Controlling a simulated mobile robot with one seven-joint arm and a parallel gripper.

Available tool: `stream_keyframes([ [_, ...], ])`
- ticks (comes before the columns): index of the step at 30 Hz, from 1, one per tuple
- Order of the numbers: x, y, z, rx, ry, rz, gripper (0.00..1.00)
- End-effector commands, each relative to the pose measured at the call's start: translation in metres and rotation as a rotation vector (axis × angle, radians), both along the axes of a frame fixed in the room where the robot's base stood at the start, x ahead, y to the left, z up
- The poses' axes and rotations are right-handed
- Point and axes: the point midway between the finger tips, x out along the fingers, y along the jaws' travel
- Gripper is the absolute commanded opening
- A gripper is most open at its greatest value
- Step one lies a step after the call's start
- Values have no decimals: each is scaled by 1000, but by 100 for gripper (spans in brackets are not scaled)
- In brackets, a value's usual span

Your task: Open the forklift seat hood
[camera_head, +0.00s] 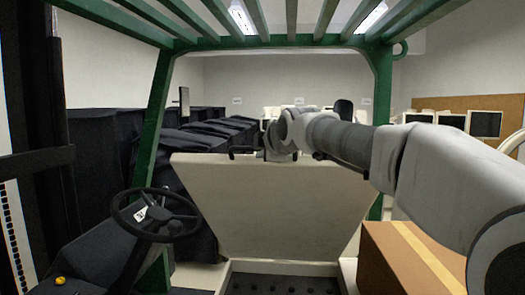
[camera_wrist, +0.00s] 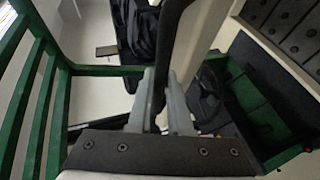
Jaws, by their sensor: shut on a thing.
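The seat hood (camera_head: 270,210) is a large cream panel in the middle of the head view. It stands raised and tilted, with an open compartment (camera_head: 282,284) with a dark, studded top below it. My gripper (camera_head: 278,156) is at the hood's top edge. In the wrist view my gripper (camera_wrist: 165,85) is shut on a black bar-like handle (camera_wrist: 172,40) that runs between the fingers. The hood shows there as a narrow cream strip (camera_wrist: 203,30) beside the bar. The fingertips are partly hidden by my arm in the head view.
A black steering wheel (camera_head: 156,214) stands to the left of the hood. Green posts (camera_head: 155,125) and an overhead guard (camera_head: 280,40) frame the cab. A cardboard box (camera_head: 405,262) sits at the right under my arm. Dark covered carts (camera_head: 205,140) stand behind.

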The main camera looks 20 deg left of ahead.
Motion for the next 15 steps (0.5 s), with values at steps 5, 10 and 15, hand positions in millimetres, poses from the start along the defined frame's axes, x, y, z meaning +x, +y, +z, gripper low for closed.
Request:
stream_keyframes([
  [5, 0, 0, -3, -4, 3, 0, 0],
  [10, 0, 0, -2, -3, 3, 0, 37],
  [15, 0, 0, -2, -3, 3, 0, 47],
])
